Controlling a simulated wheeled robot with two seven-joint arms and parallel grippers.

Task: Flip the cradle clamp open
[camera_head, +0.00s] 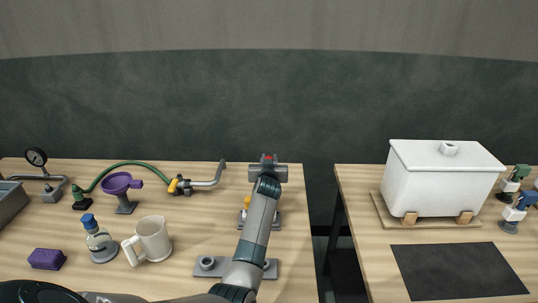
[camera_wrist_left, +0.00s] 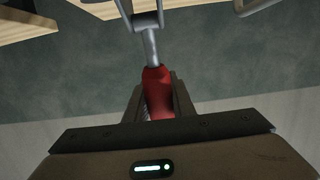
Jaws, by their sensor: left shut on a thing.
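A red-handled lever, which I take to be the cradle clamp's, shows in the left wrist view, with its red grip (camera_wrist_left: 155,82) and a grey metal rod (camera_wrist_left: 150,45) running up to a grey forked joint (camera_wrist_left: 147,20). My left gripper (camera_wrist_left: 158,100) is shut around the red grip. In the head view my left gripper (camera_head: 268,162) is at the far edge of the left table, with a spot of red (camera_head: 268,157) at its tip. My arm and gripper hide most of the clamp there, so its angle cannot be told. My right gripper is not in view.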

